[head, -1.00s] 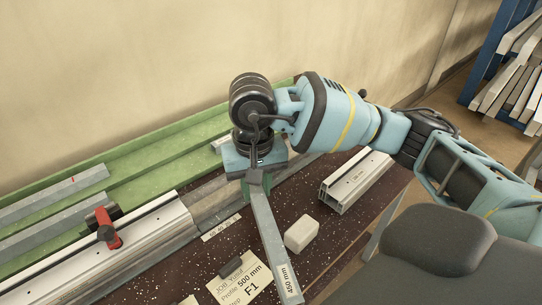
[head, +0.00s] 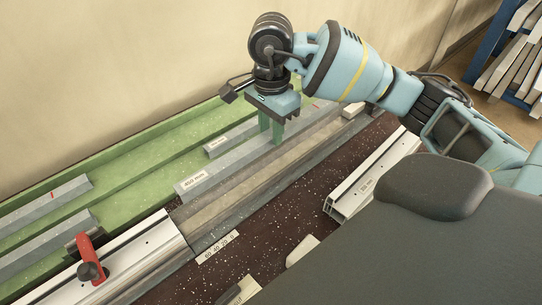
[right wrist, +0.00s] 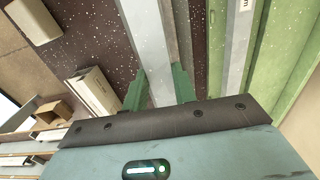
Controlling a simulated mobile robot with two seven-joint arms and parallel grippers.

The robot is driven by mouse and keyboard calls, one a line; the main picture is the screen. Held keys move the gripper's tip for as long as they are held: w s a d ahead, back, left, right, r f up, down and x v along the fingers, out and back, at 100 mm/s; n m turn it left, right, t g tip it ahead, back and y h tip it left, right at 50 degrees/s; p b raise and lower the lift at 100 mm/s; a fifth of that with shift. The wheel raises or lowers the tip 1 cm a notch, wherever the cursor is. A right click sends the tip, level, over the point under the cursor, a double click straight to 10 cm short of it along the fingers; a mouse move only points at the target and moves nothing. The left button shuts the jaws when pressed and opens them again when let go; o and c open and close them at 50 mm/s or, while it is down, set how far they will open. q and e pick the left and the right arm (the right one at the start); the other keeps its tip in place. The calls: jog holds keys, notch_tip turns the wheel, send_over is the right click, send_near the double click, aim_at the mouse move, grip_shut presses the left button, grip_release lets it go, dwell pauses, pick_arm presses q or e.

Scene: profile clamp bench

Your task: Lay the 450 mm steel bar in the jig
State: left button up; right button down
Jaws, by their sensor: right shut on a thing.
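The 450 mm steel bar (head: 225,166) is a grey bar with a white label at its near left end. My right gripper (head: 271,133) is shut on it from above, with green fingers either side. The bar lies lengthwise along the jig (head: 228,207), a grey channel, over its back side near the green tray. I cannot tell whether it touches the jig or hangs just above it. In the right wrist view the bar (right wrist: 148,42) runs up between the fingers (right wrist: 158,88). My left gripper is not in view.
A red clamp (head: 91,258) sits on the pale rail at the left. A green tray (head: 130,145) behind holds several shorter bars. An aluminium profile (head: 372,172) lies on the dark speckled bench at the right. A white block (head: 303,249) is partly hidden in front.

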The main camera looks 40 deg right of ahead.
aim_at(271, 133)
jog(key=shift+d+f, duration=0.1)
jog(key=shift+f, duration=4.2)
jog(key=shift+f, duration=0.5)
jog(key=shift+s+f, duration=0.1)
jog(key=shift+f, duration=0.1)
jog(key=c, duration=1.2)
grip_release()
jog(key=shift+s+f, duration=0.1)
jog(key=shift+f, duration=0.05)
jog(key=shift+o, duration=0.4)
jog(key=r, duration=1.3)
jog(key=shift+w+r, duration=0.2)
jog(key=shift+r, duration=0.1)
jog(key=shift+f, duration=0.1)
